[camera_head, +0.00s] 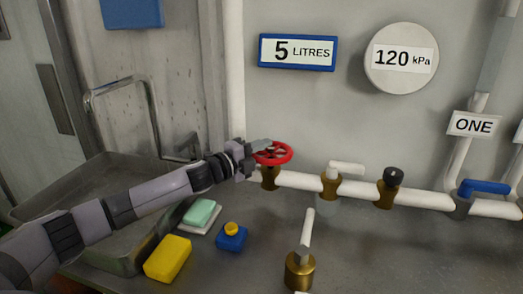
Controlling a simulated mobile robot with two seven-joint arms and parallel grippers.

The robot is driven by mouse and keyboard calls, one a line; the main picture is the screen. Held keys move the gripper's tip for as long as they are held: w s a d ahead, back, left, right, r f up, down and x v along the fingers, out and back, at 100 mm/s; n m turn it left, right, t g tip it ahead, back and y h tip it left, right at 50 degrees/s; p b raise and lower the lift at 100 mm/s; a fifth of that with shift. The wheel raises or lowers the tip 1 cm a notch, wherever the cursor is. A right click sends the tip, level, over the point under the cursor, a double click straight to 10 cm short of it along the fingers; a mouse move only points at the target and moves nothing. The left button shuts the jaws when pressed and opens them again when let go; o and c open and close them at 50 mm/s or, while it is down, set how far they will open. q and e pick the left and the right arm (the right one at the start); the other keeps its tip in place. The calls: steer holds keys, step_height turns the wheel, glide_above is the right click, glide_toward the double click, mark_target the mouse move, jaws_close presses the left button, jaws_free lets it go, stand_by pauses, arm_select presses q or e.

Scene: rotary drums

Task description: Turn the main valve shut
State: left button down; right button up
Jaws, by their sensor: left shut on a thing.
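The main valve is most likely the red handwheel (277,154), which sits on a brass body (270,178) at the left end of the white horizontal pipe (305,181). My left gripper (258,146) reaches in from the left and is shut on the red wheel at its left side. The gripper covers the left part of the rim. My right gripper is not in view.
Along the pipe stand a white lever valve (345,168), a black-knobbed valve (391,182) and a blue lever (484,187).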

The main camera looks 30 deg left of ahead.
arm_select(q)
steer(key=shift+r, duration=0.1)
stand_by(0.3)
steer(key=c, duration=1)
jaws_free()
steer(key=shift+w, duration=0.1)
steer(key=shift+c, duration=0.2)
steer(key=shift+s+a+f, duration=0.15)
steer(key=shift+s+f, duration=0.05)
steer(key=shift+s, duration=0.3)
steer(key=b+v, duration=0.2)
steer(key=v, duration=0.4)
steer(key=shift+r, duration=0.15)
